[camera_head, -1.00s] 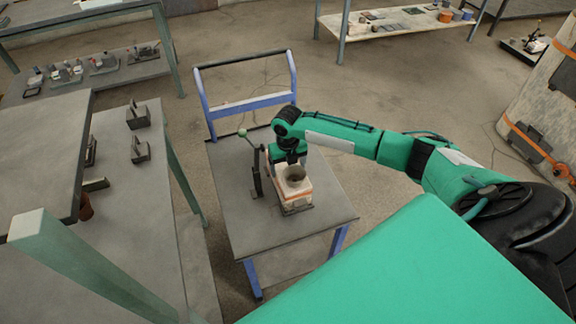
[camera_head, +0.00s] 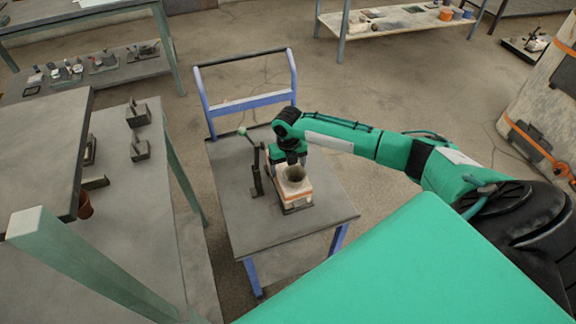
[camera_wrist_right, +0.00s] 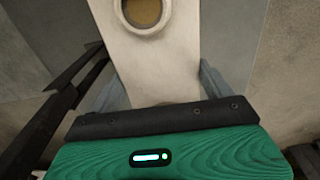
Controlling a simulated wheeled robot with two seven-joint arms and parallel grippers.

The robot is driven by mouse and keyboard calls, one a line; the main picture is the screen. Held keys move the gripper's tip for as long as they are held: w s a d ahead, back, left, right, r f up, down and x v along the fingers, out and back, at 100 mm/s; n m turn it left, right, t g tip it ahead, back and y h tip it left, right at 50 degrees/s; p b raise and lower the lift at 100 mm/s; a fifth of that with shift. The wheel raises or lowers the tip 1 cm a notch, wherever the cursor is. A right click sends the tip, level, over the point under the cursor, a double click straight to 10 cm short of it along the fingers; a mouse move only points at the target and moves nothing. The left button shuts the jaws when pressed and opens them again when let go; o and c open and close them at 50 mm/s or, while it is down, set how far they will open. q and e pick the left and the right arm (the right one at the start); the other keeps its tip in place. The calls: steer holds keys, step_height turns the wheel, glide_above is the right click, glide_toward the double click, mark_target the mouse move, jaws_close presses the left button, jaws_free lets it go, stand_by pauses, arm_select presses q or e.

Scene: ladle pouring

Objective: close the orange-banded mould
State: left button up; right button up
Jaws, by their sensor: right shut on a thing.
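The orange-banded mould (camera_head: 293,196) is a pale block with a round opening on top and an orange band low on its side. It stands on the dark top of the blue-framed cart. My right gripper (camera_head: 291,160) is at the mould's far side, shut on its pale upper part. In the right wrist view, the pale mould block (camera_wrist_right: 155,60) with its round hole lies between my two grey fingers (camera_wrist_right: 160,88). Whether a gap is left between the mould's parts is too small to tell. My left gripper is not in view.
A dark lever stand with a pale green knob (camera_head: 242,131) is close to the mould's left. The cart top (camera_head: 290,235) is bare in front. A grey workbench (camera_head: 160,210) with small dark blocks stands left; the cart's blue handle (camera_head: 245,104) rises behind.

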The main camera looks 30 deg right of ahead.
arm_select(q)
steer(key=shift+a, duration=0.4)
arm_select(e)
steer(key=shift+w, duration=0.1)
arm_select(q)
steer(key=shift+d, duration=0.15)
